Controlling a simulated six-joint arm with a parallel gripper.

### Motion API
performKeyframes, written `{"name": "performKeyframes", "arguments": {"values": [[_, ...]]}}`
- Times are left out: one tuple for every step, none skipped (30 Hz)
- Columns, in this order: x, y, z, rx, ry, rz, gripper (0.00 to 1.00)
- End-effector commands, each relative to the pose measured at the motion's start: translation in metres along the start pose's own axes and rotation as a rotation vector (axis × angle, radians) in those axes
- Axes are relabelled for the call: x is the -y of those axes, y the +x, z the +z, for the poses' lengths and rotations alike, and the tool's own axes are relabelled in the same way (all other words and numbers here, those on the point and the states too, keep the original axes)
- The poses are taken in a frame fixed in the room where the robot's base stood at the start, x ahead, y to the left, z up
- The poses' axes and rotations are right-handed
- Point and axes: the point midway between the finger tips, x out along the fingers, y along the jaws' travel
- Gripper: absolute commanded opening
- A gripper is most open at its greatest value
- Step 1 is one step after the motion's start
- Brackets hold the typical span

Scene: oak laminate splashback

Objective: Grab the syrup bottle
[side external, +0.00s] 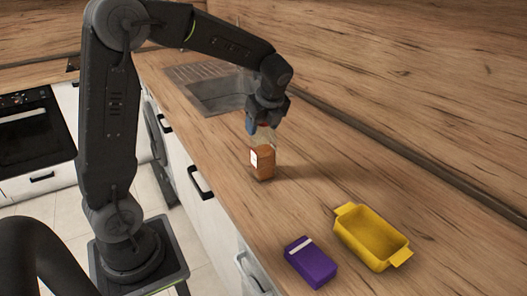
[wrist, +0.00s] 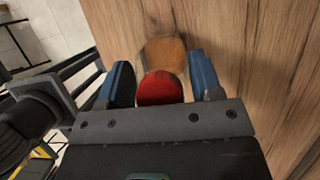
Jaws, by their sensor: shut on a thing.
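The syrup bottle (side external: 263,164) is an orange-brown block-like bottle with a white label, upright on the wooden counter in the side external view. In the wrist view its red cap (wrist: 159,88) and brown body (wrist: 164,54) lie between the two blue fingers. My gripper (side external: 262,131) points down over the bottle from above and is shut on its upper part. The cap is mostly hidden by the fingers in the side external view. I cannot tell whether the bottle's base still touches the counter.
A purple box (side external: 311,262) with a white stripe and a yellow two-handled dish (side external: 372,237) stand nearer the camera on the counter (side external: 330,185). A sink (side external: 215,92) lies behind my gripper. The wooden splashback (side external: 420,90) rises along the right. The counter around the bottle is clear.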

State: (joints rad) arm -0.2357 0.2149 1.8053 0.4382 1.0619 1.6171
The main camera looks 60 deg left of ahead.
Motion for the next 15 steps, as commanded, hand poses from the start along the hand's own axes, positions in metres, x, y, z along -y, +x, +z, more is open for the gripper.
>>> {"name": "performKeyframes", "arguments": {"values": [[0.0001,-0.0005,0.0002,0.000,0.000,-0.001,0.06],[0.0001,-0.0005,0.0002,0.000,0.000,-0.001,0.03],[0.0001,-0.0005,0.0002,0.000,0.000,-0.001,0.00],[0.0005,-0.0014,0.0007,0.001,-0.001,-0.003,0.00],[0.0005,-0.0014,0.0007,0.001,-0.001,-0.003,0.00],[0.0005,-0.0014,0.0007,0.001,-0.001,-0.003,0.00],[0.0005,-0.0014,0.0007,0.001,-0.001,-0.003,0.00],[0.0005,-0.0014,0.0007,0.001,-0.001,-0.003,0.00],[0.0005,-0.0014,0.0007,0.001,-0.001,-0.003,0.00],[0.0006,-0.0015,0.0008,0.001,-0.001,-0.003,0.00],[0.0006,-0.0018,0.0009,0.001,-0.001,-0.004,0.00],[0.0006,-0.0027,0.0013,0.001,-0.002,-0.004,0.00],[0.0007,-0.0037,0.0017,0.001,-0.002,-0.004,0.00],[0.0008,-0.0050,0.0023,0.002,-0.002,-0.004,0.00],[0.0008,-0.0074,0.0033,0.002,-0.002,-0.005,0.00]]}}
